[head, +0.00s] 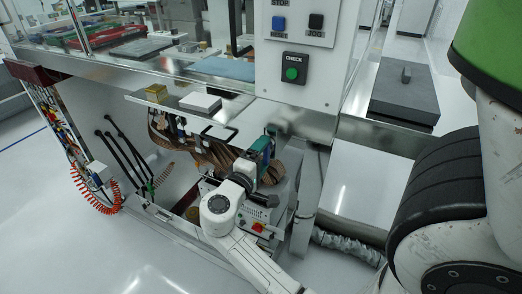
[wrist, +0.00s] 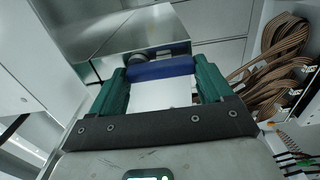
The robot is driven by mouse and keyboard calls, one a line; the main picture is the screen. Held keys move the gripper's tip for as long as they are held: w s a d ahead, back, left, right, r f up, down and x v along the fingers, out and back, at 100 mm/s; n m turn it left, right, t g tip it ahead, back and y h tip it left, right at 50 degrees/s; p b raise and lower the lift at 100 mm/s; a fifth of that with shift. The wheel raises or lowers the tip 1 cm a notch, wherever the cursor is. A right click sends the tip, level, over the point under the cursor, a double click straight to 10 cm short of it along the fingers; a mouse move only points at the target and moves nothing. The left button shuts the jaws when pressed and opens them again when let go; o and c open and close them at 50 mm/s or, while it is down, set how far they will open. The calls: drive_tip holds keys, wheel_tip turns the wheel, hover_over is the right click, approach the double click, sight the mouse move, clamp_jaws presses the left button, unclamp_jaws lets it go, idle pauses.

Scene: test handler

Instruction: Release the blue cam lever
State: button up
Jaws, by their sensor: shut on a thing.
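The blue cam lever (wrist: 162,69) shows in the wrist view as a blue bar lying across the space between my two green fingers. My gripper (wrist: 161,74) is shut on it, with one finger at each end of the bar. A dark round part sits just behind the bar, against a grey metal box (wrist: 115,45). In the head view my gripper (head: 263,147) is at the machine's open lower bay, below the control panel. My arm hides most of the lever there.
Brown ribbon cables (wrist: 275,60) hang close to the right of my gripper. A metal shelf (head: 190,107) with small blocks is at the upper left of it. A panel with a green CHECK button (head: 291,73) is above. A corrugated hose (head: 345,246) lies to the lower right.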

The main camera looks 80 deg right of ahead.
drive_tip(key=shift+f, duration=0.3)
drive_tip(key=o, duration=0.8)
drive_tip(key=shift+w+a, duration=0.1)
drive_tip(key=shift+o, duration=0.8)
drive_tip(key=shift+r, duration=0.15)
drive_tip(key=b+v, duration=0.1)
drive_tip(key=v, duration=0.9)
drive_tip(key=shift+a, duration=0.35)
drive_tip(key=shift+w, duration=0.1)
